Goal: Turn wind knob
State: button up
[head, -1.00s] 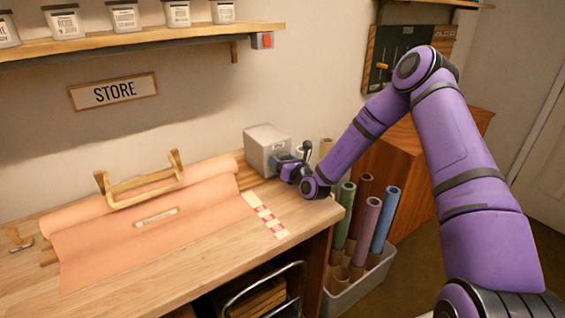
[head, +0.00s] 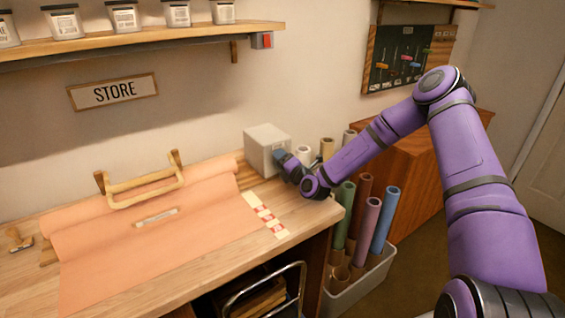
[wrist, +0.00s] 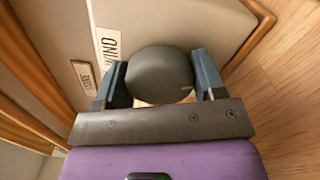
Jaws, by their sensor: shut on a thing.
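The grey winding box (head: 262,146) sits on the workbench against the wall in the head view. In the wrist view its pale face (wrist: 190,25) carries a label reading "WIND" (wrist: 108,50). The dark round knob (wrist: 160,75) is between the two blue-grey fingers of my gripper (wrist: 163,84), which is shut on it. In the head view my gripper (head: 281,158) is at the right side of the box, and the knob is hidden behind it.
Peach material (head: 150,235) covers much of the workbench (head: 225,278), with a wooden-handled frame (head: 145,184) on it. A bin (head: 350,299) of coloured rolls stands right of the bench, below my arm. A shelf (head: 150,36) with jars hangs above.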

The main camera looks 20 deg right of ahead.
jog(key=shift+f+m, duration=0.1)
jog(key=shift+m, duration=2.1)
jog(key=o, duration=0.9)
jog(key=v, duration=1.1)
